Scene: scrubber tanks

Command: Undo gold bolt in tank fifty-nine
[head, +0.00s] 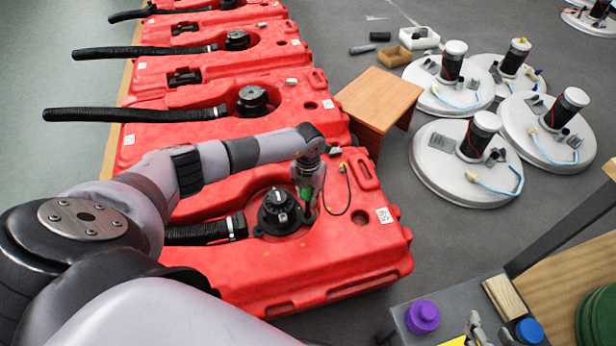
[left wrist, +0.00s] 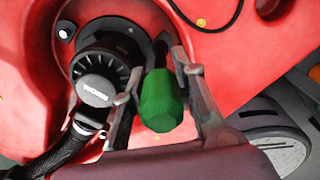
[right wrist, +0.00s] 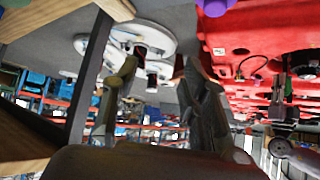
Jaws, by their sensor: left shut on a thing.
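The red tank (head: 345,262) with a label (head: 384,216) that seems to read 59 is nearest me. A black round motor (head: 277,212) sits in its recess; the left wrist view shows it too (left wrist: 97,82). My left gripper (head: 308,190) is shut on a green-handled screwdriver (left wrist: 161,102), beside the motor. Its dark shaft points down towards the motor's flange; the tip is hidden. A small gold spot (left wrist: 201,22) shows on the red surface; I cannot tell whether it is a bolt. My right gripper (right wrist: 155,70) is open and appears empty.
More red tanks (head: 225,118) with black hoses stand in a row behind. A wooden stool (head: 380,98) and white round lids (head: 465,165) stand right. A grey tabletop (head: 408,318) with a purple container (head: 422,317) and a blue cap (head: 529,331) is at lower right.

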